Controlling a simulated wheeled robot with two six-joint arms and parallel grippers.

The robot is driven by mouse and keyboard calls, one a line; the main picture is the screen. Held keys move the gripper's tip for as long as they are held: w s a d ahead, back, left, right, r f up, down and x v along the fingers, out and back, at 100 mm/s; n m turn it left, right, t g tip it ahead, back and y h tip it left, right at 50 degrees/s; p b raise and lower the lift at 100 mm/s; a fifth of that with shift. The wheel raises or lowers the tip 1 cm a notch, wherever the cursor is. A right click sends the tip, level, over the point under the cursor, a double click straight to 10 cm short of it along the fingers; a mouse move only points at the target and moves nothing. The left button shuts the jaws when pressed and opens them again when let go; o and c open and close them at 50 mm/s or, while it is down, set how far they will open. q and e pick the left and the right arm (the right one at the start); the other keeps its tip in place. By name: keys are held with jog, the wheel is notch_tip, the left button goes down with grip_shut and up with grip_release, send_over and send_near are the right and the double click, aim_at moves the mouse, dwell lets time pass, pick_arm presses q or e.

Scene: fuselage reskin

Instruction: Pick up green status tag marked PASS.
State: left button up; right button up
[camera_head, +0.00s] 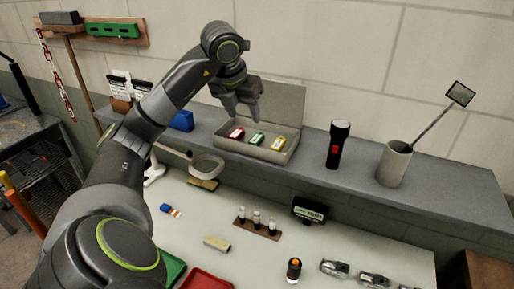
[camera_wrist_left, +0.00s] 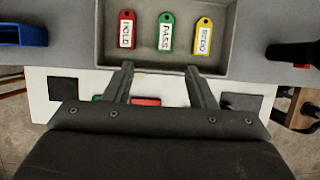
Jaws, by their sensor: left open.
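The green status tag marked PASS (camera_head: 257,139) lies in an open grey box (camera_head: 277,154) on the shelf, between a red HOLD tag (camera_head: 236,133) and a yellow tag (camera_head: 277,144). In the left wrist view the green tag (camera_wrist_left: 166,32) lies ahead of my fingers, with the red tag (camera_wrist_left: 126,29) to its left and the yellow tag (camera_wrist_left: 203,36) to its right. My left gripper (camera_head: 247,115) is open and empty above the box; its fingers also show in the left wrist view (camera_wrist_left: 160,85), apart from the tags. My right gripper is not in view.
The box's raised lid (camera_head: 275,103) stands behind it. A black flashlight (camera_head: 338,146) and a cup (camera_head: 394,163) holding a mirror stand to the right on the shelf. A blue bin (camera_head: 182,121) is to the left. The table below holds several small items.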

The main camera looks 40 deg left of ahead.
pick_arm(q)
jog(key=b, duration=0.3)
send_over(254, 141)
jog(key=s, duration=0.2)
jog(key=f, duration=0.5)
jog(key=shift+s+f, duration=0.2)
jog(key=shift+d+b+x, duration=0.1)
jog(key=shift+b+x, duration=0.15)
jog(key=shift+x, duration=0.9)
jog(key=shift+d+b+x, duration=0.15)
jog(key=shift+b+x, duration=0.1)
jog(key=shift+x, duration=0.9)
jog(key=c, duration=1.1)
jog(key=shift+o, duration=0.2)
jog(key=shift+r, duration=0.1)
